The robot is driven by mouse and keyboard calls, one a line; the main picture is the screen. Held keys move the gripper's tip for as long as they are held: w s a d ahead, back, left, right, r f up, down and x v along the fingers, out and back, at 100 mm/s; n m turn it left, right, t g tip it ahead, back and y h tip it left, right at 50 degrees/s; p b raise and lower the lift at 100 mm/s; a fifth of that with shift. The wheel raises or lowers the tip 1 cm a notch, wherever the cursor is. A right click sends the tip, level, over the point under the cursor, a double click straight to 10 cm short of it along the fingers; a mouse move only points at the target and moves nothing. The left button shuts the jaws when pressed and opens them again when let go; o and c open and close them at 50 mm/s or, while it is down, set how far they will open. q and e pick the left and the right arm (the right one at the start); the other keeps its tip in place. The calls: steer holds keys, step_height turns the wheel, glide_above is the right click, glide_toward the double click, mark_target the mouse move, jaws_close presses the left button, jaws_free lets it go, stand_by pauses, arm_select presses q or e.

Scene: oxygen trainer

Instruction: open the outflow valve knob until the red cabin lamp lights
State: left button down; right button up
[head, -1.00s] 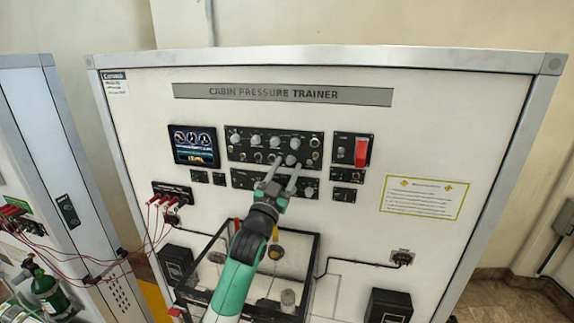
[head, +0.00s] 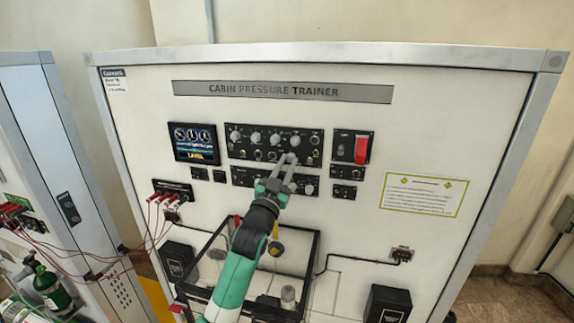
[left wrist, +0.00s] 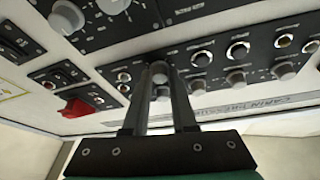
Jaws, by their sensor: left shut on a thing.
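The upper black control panel (head: 273,143) on the trainer carries rows of silver knobs and small switches. My left gripper (head: 289,160) reaches up to its lower row, with its fingers drawn together on a silver knob. In the left wrist view, the fingers (left wrist: 160,85) close around this small knob (left wrist: 160,77), partly hiding it. Its label cannot be read, so I cannot confirm it is the outflow valve knob. I cannot make out a lit red lamp. My right gripper is not in view.
A red switch guard (head: 361,150) sits on the panel to the right. A gauge display (head: 194,143) with yellow text is at the left. A lower black panel (head: 246,177) is partly behind my gripper. A clear-sided box with a dark frame (head: 318,255) stands below.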

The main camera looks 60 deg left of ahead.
arm_select(q)
steer(key=shift+s+r+m+h+p, duration=0.15)
steer(key=shift+m+h+p, duration=0.1)
steer(key=shift+m+p, duration=0.45)
steer(key=shift+w+r+m+h+p, duration=0.15)
steer(key=shift+m+h+p, duration=0.2)
steer(key=shift+p, duration=0.6)
steer(key=shift+s+m+t+p, duration=0.1)
steer(key=shift+m+t+p, duration=0.3)
steer(key=shift+m, duration=0.15)
steer(key=shift+f+m+h, duration=0.1)
steer(key=shift+m+h, duration=0.3)
steer(key=shift+m, duration=0.2)
steer(key=m+b, duration=0.1)
steer(key=m+h+b, duration=0.1)
steer(key=m, duration=0.1)
steer(key=shift+s+a+f+m+h, duration=0.1)
steer(key=shift+f+m+h, duration=0.1)
steer(key=shift+m+h, duration=0.1)
steer(key=shift+r+m+h+b, duration=0.1)
steer(key=shift+m+h+b, duration=0.4)
steer(key=shift+m+b, duration=0.5)
steer(key=shift+r+m+h, duration=0.15)
steer(key=shift+m+h, duration=0.35)
steer(key=shift+m, duration=0.5)
steer(key=shift+r+m+g+h, duration=0.1)
steer(key=shift+m+g+h, duration=0.2)
steer(key=shift+m, duration=1)
steer(key=shift+a, duration=0.1)
